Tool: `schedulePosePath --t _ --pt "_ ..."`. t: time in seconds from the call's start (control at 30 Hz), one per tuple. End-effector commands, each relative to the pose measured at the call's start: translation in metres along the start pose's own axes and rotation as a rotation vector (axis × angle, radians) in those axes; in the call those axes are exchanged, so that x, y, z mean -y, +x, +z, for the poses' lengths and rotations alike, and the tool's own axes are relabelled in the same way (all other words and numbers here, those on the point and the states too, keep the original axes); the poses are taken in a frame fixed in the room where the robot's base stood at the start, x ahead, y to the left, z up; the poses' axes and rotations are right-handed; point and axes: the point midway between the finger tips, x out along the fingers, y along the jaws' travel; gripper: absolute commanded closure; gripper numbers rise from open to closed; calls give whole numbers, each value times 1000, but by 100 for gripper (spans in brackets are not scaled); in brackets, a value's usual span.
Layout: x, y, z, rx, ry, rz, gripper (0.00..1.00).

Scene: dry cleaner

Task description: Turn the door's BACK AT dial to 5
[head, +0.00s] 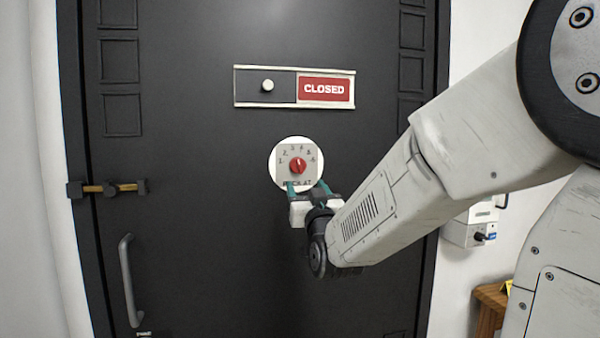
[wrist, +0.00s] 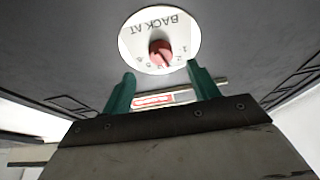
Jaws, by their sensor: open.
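The BACK AT dial is a round white plate (head: 275,160) on the dark door (head: 200,200), with a red knob (head: 298,166) at its middle and small numbers in an arc above it. In the wrist view the plate appears upside down, with the red knob (wrist: 160,53) beyond my fingertips. I cannot tell surely which number the knob points at. My gripper (head: 307,188) is just below and in front of the dial, its teal fingers apart and empty. In the wrist view my gripper (wrist: 160,75) has a finger to either side, not around the knob.
A sliding sign (head: 294,87) reading CLOSED, with a cream knob, is above the dial. A door handle (head: 129,280) and a brass latch bar (head: 108,188) are at left. A white wall box (head: 465,233) and a wooden stool or table (head: 490,305) are at right.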

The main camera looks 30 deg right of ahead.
Motion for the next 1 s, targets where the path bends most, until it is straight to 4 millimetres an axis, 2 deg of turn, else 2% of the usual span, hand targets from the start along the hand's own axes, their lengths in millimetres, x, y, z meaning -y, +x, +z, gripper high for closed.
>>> schedulePosePath --t 0.17,0.5,0.63,0.9,0.93,1.0 --pt "0 15 -5 -22 -3 2 40" --pt "0 66 -5 -19 -4 1 40" --pt "0 75 -5 -19 -3 0 40" --pt "0 78 -5 -18 -3 0 40" --pt "0 78 -5 -18 -3 0 43" --pt "0 78 -5 -18 -3 1 62"
